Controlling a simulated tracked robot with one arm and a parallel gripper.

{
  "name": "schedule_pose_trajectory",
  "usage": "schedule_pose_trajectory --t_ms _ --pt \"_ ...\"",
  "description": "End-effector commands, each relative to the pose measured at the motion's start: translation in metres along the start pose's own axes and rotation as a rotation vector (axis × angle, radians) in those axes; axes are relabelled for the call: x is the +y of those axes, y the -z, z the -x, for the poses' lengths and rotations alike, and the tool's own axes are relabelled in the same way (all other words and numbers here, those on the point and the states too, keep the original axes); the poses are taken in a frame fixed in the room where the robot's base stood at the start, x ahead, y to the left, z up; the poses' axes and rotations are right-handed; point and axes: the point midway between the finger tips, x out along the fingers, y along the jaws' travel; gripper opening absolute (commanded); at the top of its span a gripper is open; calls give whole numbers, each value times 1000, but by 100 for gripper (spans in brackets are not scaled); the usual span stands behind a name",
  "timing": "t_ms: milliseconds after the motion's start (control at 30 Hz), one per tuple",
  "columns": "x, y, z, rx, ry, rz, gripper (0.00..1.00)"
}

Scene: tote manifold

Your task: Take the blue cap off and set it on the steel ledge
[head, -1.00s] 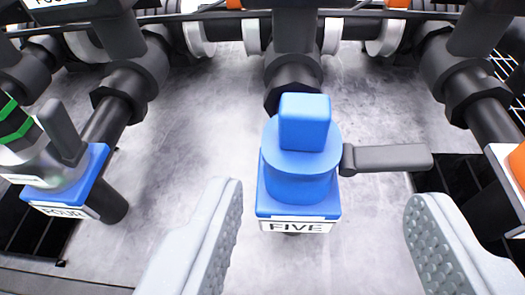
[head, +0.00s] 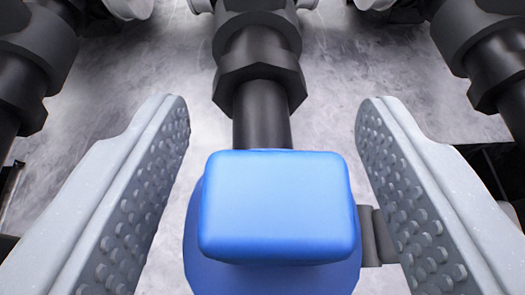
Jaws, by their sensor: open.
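The blue cap (head: 278,207) fills the lower middle of the head view, close to the camera. Its square grip block stands up on a round body that is cut off by the bottom edge. My gripper (head: 272,110) is open, with one grey studded finger on each side of the cap. I see a gap between each finger and the cap. The dark valve handle (head: 374,238) shows in part between the cap and the right finger. The FIVE label is out of view, and no steel ledge can be made out for sure.
A dark pipe (head: 262,112) with a large nut runs back from behind the cap. Other dark pipes stand at the left (head: 30,75) and right (head: 492,60). Grey metal sheet (head: 340,60) lies behind, with a dark slotted opening at the right.

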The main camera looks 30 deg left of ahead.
Motion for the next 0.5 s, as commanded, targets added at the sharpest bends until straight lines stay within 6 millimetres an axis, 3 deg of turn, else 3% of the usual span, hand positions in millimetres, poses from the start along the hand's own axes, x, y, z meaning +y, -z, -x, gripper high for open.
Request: schedule_pose_trajectory --t_ms 300,467,500 --pt "0 0 -6 1 -1 -1 50" --pt "0 0 -6 0 -1 -1 5" --pt "0 0 -6 0 -1 -1 1"
